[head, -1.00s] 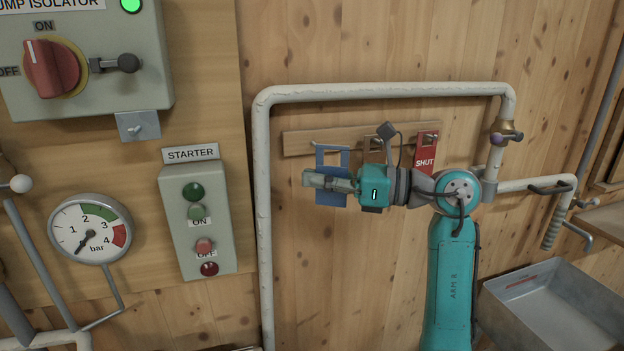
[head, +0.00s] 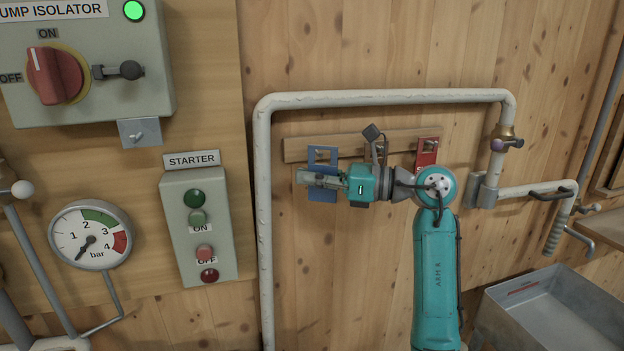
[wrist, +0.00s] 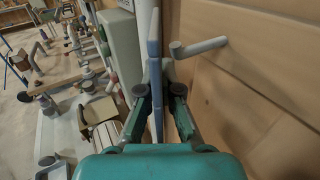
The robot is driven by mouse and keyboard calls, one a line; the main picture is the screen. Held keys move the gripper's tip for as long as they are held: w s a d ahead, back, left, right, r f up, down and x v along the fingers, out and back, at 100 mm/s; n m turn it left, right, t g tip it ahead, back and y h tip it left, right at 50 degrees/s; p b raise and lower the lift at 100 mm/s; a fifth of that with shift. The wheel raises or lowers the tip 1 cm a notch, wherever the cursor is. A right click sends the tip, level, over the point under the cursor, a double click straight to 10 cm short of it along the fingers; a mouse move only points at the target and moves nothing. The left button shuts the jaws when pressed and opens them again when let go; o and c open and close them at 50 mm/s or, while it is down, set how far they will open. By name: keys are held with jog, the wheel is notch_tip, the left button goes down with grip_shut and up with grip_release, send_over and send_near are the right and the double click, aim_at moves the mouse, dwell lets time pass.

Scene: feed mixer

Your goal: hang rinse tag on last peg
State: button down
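A blue tag (head: 323,195) with a rectangular opening near its top is upright in front of the left end of the peg rail. My gripper (head: 312,179) has its fingers on both sides of the tag, below the opening. The wrist view shows the tag (wrist: 154,50) edge-on between the fingertips (wrist: 156,92). In that view a grey peg (wrist: 203,46) sticks out from the rail, its tip close to the tag's wall side with a narrow gap. In the head view the left peg (head: 320,154) shows through the opening. Any lettering on the tag is not visible.
The wooden rail (head: 295,149) also bears a red tag (head: 427,157) on its right peg. The middle peg (head: 380,149) is partly hidden by my wrist. A white pipe (head: 380,97) frames the rail above and left. The starter box (head: 181,245) stands left of it.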

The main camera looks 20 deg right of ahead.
jog(key=shift+w+f, duration=0.3)
jog(key=shift+w, duration=0.65)
jog(key=shift+w+f, duration=0.25)
jog(key=shift+w, duration=0.65)
jog(key=c, duration=1.2)
grip_release()
jog(key=shift+c, duration=0.2)
